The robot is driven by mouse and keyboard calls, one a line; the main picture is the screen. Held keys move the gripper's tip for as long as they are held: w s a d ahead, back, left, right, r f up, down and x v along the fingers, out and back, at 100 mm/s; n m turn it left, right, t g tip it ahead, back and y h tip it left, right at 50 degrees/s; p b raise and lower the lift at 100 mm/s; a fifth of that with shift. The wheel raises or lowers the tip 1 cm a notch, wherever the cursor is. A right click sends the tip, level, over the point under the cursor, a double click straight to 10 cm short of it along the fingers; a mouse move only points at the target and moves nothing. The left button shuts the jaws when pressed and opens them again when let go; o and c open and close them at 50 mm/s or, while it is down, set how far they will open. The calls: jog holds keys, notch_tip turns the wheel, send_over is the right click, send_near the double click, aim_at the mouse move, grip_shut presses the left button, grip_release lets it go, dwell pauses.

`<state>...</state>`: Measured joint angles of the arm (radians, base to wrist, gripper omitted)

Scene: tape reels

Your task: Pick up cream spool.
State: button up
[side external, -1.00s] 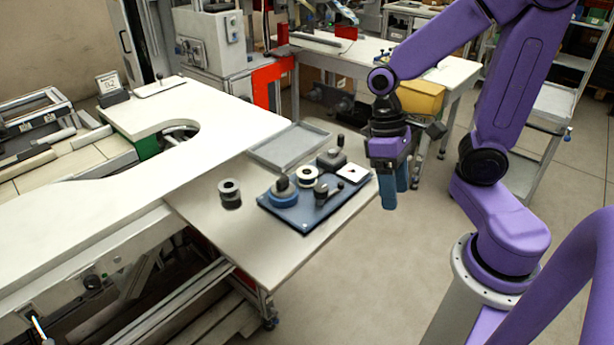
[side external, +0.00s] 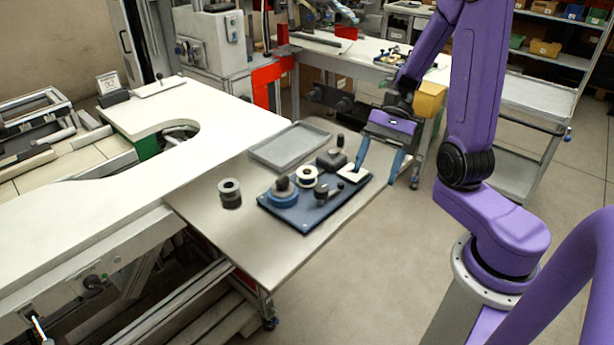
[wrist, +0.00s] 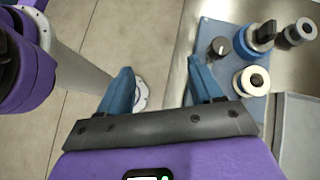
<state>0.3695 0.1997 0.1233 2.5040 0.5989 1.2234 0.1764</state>
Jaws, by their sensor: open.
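The cream spool (side external: 307,171) is a pale ring with a dark centre. It stands on the blue board (side external: 306,222), just behind the blue spool (side external: 282,197). In the wrist view the cream spool (wrist: 246,81) is at the right, outside the space between the fingers. My gripper (side external: 378,172) is open, with its blue fingers spread and pointing down near the board's right end. It is to the right of the cream spool and apart from it. In the wrist view my gripper (wrist: 160,65) has nothing between its fingertips but background floor and a pale round part.
A black knob (side external: 321,189) stands close in front of the cream spool. A dark block with a knob (side external: 331,159) and a white square pad (side external: 353,174) are behind and right. A dark reel (side external: 230,194) stands left on the table. An empty grey tray (side external: 262,158) lies behind.

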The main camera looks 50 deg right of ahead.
jog(key=w+d+m+t+y, duration=0.1)
jog(key=m+t, duration=0.1)
jog(key=m, duration=0.1)
jog(key=m+t, duration=0.9)
jog(key=m, duration=0.1)
send_near(306, 172)
jog(key=shift+w+a+f, duration=0.15)
jog(key=shift+w+a, duration=0.15)
jog(key=shift+a, duration=0.25)
jog(key=shift+w+a+f, duration=0.1)
jog(key=shift+w+a, duration=0.2)
jog(key=shift+a, duration=0.2)
jog(key=shift+x, duration=2.8)
jog(key=shift+w+d+f, duration=0.1)
jog(key=shift+d+f, duration=0.05)
jog(key=shift+d, duration=0.05)
jog(key=c, duration=0.9)
